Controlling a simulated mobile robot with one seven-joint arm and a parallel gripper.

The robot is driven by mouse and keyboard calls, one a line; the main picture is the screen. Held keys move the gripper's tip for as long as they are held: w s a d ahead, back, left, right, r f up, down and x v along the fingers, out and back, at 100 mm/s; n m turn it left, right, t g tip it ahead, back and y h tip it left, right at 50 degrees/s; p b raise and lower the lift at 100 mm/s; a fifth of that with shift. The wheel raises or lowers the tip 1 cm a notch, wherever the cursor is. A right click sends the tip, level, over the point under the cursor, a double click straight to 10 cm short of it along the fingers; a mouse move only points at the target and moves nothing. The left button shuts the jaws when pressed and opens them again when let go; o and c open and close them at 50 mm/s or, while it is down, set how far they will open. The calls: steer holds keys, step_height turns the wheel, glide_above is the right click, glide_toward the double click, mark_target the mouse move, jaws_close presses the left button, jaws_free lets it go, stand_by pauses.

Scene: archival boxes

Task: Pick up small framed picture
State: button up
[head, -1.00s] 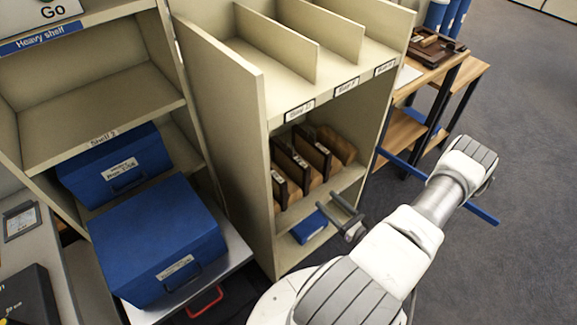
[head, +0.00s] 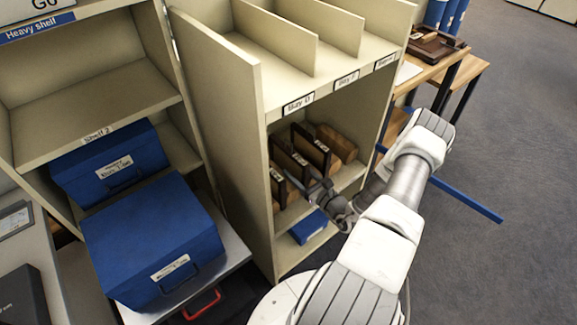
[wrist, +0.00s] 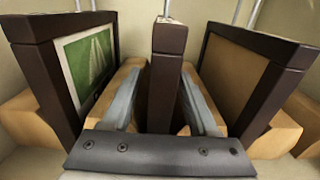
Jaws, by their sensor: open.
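Several dark-framed pictures stand on edge in the shelf bay, and I cannot tell by label which one the task names. In the wrist view, a middle frame (wrist: 168,45) shows its narrow dark edge between the fingers of my gripper (wrist: 161,76). The fingers are open, one on each side of it, with no clear sign of contact. A left frame (wrist: 90,62) shows a green picture. A right frame (wrist: 245,75) shows a plain brown face. In the head view, my gripper (head: 307,184) is at the front of the frames (head: 290,160) and partly covers them.
Wooden rests (head: 338,143) stand between and beside the frames. A small blue box (head: 308,226) sits on the shelf below. The bay's side wall (head: 225,130) is close on the left. A table with a brown tray (head: 432,45) stands right. Large blue boxes (head: 150,240) are left.

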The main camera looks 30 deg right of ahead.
steer(key=shift+w, duration=0.2)
jaws_close()
stand_by(1.3)
